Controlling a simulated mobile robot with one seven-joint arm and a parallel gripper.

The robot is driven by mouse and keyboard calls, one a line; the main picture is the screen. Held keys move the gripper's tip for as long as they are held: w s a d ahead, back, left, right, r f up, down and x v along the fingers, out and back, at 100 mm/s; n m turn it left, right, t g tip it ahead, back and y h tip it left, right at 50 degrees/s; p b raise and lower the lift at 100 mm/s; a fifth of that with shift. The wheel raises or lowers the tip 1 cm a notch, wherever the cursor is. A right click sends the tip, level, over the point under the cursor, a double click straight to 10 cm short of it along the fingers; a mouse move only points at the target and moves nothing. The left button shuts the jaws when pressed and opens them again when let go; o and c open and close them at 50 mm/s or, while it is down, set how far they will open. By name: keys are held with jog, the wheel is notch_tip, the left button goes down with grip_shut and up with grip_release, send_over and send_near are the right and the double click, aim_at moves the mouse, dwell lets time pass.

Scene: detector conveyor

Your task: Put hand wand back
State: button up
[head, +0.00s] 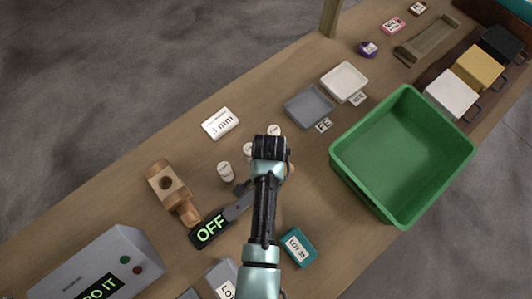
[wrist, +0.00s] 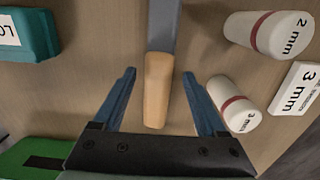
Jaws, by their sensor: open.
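The hand wand lies on the table in the head view, with a black display reading OFF (head: 211,229) and a grey shaft (head: 238,207) running up under my arm. Its wooden handle (wrist: 158,88) shows in the wrist view, joined to the grey shaft (wrist: 163,25). My gripper (wrist: 159,74) is open, with one blue finger on each side of the handle and a gap on both sides. In the head view my arm hides most of the handle and the fingers. A wooden stand (head: 167,183) is just left of the display.
White 2 mm (wrist: 270,32) and 3 mm (wrist: 233,103) cylinders stand close beside the handle. A teal block (head: 298,247) is on its other side. A green bin (head: 345,170) is to the right. A grey control box (head: 125,250) is at lower left. Grey (head: 309,106) and white trays (head: 344,82) are behind.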

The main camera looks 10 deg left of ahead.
notch_tip(320, 180, up, 12)
jog(key=w+r+n+t, duration=0.3)
jog(key=w+r+t, duration=0.6)
jog(key=w+r, duration=0.8)
notch_tip(320, 180, up, 18)
jog(key=w+d+n+t, duration=0.1)
jog(key=w+d+t, duration=0.15)
jog(key=t, duration=0.35)
jog(key=s+d+r+n+t, duration=0.1)
jog(key=s+r+t, duration=0.3)
jog(key=r, duration=0.6)
jog(key=s+d+r+n+t, duration=0.1)
jog(key=s+r+t, duration=0.3)
jog(key=r, duration=0.6)
jog(key=s+d+r+n+t, duration=0.1)
jog(key=s+r+t, duration=0.3)
jog(key=s+r, duration=0.3)
notch_tip(320, 180, up, 4)
jog(key=shift+n+t+h, duration=0.3)
jog(key=shift+t, duration=0.1)
